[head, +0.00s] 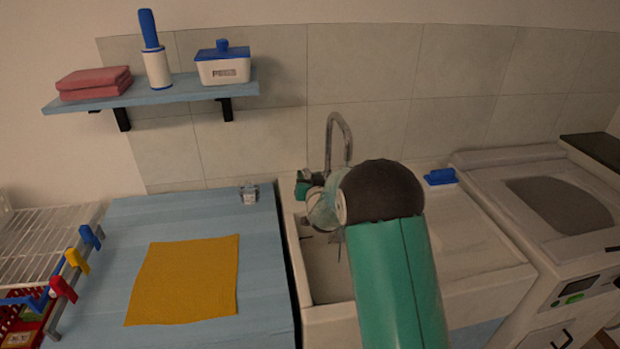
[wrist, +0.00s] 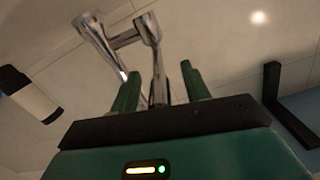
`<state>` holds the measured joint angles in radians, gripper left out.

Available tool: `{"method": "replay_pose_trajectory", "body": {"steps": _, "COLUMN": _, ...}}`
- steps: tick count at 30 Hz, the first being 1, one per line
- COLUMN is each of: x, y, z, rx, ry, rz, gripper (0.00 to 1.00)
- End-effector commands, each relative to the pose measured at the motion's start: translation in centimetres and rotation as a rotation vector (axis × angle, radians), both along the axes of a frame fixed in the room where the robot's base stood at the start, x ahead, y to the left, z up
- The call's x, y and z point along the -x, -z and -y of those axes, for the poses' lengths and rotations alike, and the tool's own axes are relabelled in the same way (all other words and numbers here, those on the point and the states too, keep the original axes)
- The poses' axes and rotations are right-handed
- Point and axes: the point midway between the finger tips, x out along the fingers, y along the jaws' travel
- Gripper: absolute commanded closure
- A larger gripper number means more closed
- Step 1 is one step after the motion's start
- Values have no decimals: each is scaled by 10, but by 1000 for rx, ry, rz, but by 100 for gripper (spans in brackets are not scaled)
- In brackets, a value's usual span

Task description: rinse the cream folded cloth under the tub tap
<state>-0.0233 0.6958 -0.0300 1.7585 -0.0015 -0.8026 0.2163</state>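The tub tap (head: 340,135) rises as a curved metal spout behind the white tub (head: 330,313); metal tap parts (wrist: 150,40) also show close up in the wrist view. My gripper is at the tap, largely hidden by my arm in the head view. In the wrist view, my gripper (wrist: 158,72) has its two green fingers apart. A metal piece of the tap shows between them; whether they touch it I cannot tell. No cloth shows between the fingers. I see no cream folded cloth in either view; my arm hides part of the tub.
A yellow cloth (head: 187,281) lies flat on the blue counter (head: 120,225). A wall shelf (head: 185,92) holds pink folded cloths (head: 94,83), a blue-handled roller (head: 156,65) and a lidded box (head: 222,67). A blue item (head: 440,176) lies right of the tap. A washing machine (head: 560,250) stands right.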

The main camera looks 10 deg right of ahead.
Motion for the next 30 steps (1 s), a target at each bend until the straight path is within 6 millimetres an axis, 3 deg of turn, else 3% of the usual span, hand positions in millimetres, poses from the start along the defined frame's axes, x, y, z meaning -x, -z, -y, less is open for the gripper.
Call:
{"method": "replay_pose_trajectory", "body": {"steps": 7, "x": 2, "y": -1, "z": 0, "rx": 0, "ry": 0, "rz": 0, "gripper": 53}}
{"method": "replay_pose_trajectory", "body": {"steps": 11, "x": 14, "y": -2, "z": 0, "rx": 0, "ry": 0, "rz": 2, "gripper": 53}}
{"method": "replay_pose_trajectory", "body": {"steps": 24, "x": 106, "y": -9, "z": 0, "rx": 0, "ry": 0, "rz": 0, "gripper": 53}}
{"method": "replay_pose_trajectory", "body": {"steps": 30, "x": 133, "y": -11, "z": 0, "rx": 0, "ry": 0, "rz": 0, "gripper": 53}}
